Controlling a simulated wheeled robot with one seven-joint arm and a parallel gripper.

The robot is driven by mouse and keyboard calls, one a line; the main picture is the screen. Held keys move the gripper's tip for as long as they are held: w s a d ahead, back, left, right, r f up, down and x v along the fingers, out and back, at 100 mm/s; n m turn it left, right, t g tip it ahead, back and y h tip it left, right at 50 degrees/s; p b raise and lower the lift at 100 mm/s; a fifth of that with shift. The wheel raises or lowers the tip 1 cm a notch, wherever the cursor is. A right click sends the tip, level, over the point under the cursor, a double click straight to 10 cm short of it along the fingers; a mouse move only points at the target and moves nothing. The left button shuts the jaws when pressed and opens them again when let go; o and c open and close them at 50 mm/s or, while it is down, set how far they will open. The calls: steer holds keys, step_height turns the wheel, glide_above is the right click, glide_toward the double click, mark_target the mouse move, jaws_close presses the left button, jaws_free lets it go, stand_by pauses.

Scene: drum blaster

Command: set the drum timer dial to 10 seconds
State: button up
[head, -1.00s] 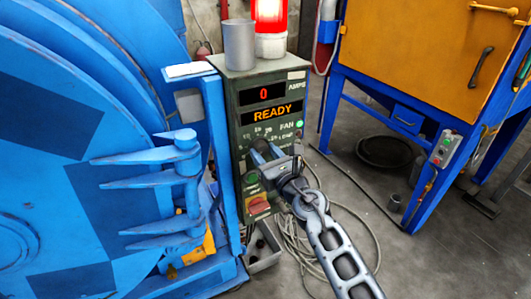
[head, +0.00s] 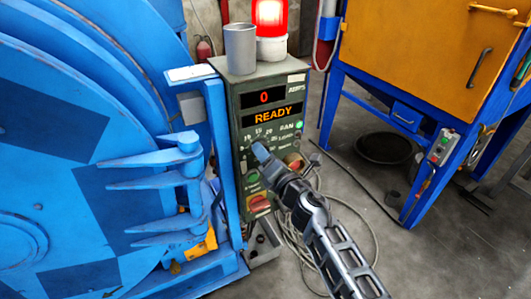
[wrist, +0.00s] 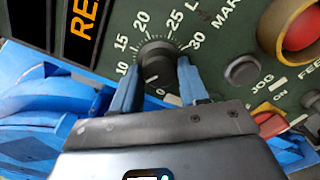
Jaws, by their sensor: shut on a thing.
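The drum timer dial (wrist: 156,56) is a round black knob on the green control panel (head: 242,180). In the wrist view its scale reads 0, 10, 15, 20, 25 and 30 around it. A small pale mark on the knob's lower side appears to point near the 0. My gripper (wrist: 159,67) is shut on the dial, with one blue finger on each side of it. In the head view my gripper (head: 261,153) reaches the panel front from the lower right and hides most of the dial.
The panel display (head: 272,116) reads READY under a red 0. A red knob (wrist: 302,27) and a grey jog button (wrist: 241,71) sit close to the dial.

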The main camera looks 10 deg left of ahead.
steer(key=shift+m+p, duration=0.35)
steer(key=shift+m, duration=1.25)
steer(key=o, duration=1)
steer(key=shift+o, duration=0.2)
steer(key=p+v, duration=0.3)
steer(key=v, duration=0.4)
steer(key=shift+s+d+p, duration=0.25)
steer(key=shift+s+p, duration=0.1)
steer(key=shift+p, duration=0.05)
